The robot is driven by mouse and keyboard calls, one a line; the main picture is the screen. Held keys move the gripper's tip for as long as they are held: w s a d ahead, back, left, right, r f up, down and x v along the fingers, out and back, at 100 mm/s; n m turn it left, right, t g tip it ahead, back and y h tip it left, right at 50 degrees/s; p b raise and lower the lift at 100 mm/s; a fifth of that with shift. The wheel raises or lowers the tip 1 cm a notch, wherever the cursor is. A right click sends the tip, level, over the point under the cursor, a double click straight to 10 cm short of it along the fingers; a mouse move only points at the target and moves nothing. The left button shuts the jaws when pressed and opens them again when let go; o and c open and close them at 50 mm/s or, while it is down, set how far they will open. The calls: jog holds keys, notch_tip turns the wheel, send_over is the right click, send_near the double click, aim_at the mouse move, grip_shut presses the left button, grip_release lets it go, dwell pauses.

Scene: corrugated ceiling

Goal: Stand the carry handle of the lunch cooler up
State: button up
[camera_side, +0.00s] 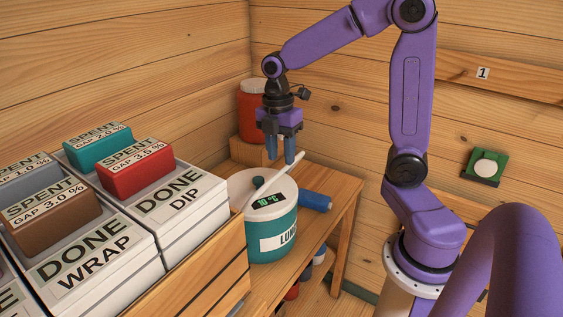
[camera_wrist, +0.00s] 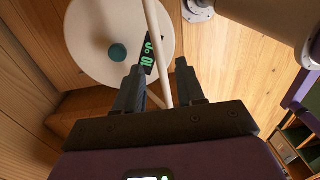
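The lunch cooler (camera_side: 272,232) is a teal tub with a white lid, a 10 °C display and a partly visible label. It stands on a wooden shelf; its round lid (camera_wrist: 88,30) shows in the wrist view. Its carry handle (camera_side: 274,179) is a white bar that slants over the lid, its far end reaching past the lid's rim. My gripper (camera_side: 281,158) points down over the back of the cooler, fingers apart and empty. In the wrist view the handle (camera_wrist: 158,50) runs between the two fingertips; I cannot tell whether either finger touches it.
A red container with a white lid (camera_side: 252,112) stands behind my gripper. A blue cylinder (camera_side: 315,201) lies right of the cooler. A wooden crate (camera_side: 205,275) with labelled white boxes (camera_side: 182,209) is close on the left. Small items sit below the shelf.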

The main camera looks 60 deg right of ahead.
aim_at(282, 169)
jog(key=shift+s+f, duration=0.1)
jog(key=shift+f, duration=1.45)
grip_shut()
